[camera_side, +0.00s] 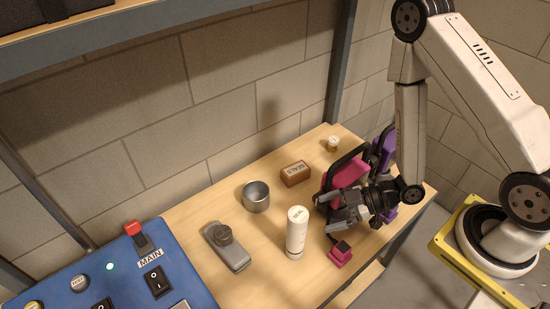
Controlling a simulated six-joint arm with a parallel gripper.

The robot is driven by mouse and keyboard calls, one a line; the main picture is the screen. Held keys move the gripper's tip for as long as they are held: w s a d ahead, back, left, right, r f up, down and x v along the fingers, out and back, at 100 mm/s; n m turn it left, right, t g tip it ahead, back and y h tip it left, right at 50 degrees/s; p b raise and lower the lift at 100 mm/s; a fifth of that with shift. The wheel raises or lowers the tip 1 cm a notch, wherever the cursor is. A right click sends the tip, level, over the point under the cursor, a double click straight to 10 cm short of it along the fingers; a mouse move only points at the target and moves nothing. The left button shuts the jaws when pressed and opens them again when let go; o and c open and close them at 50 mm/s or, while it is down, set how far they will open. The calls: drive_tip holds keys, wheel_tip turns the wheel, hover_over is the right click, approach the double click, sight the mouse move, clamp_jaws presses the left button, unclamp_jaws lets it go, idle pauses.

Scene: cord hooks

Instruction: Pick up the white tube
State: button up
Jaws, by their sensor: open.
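The white tube (297,235) stands upright on the wooden table, near the middle of the side view, with small dark lettering near its top. My gripper (328,206) is just to the right of the tube, with its fingers pointing left towards it. It is open, and its jaws do not appear to be around the tube. Whether a fingertip touches the tube cannot be told from this angle.
A grey metal cup (256,197), a brown labelled block (295,174) and a grey device with a knob (227,246) are left of my gripper. Pink (346,173) and purple (384,149) pieces stand behind it. A small pink block (340,253) lies in front. A blue control panel (130,275) is at left.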

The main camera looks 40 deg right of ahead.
sight(298, 219)
drive_tip(key=shift+w+a+r+m+y, duration=0.1)
drive_tip(key=shift+a+r+m+y, duration=0.2)
drive_tip(key=shift+r+m, duration=0.1)
drive_tip(key=shift+x, duration=1.25)
drive_tip(key=shift+w, duration=0.1)
drive_tip(key=shift+f+x, duration=0.1)
drive_tip(key=shift+x, duration=1.2)
drive_tip(key=shift+f+x, duration=0.15)
drive_tip(key=shift+x, duration=1.1)
drive_tip(key=shift+d, duration=0.1)
clamp_jaws()
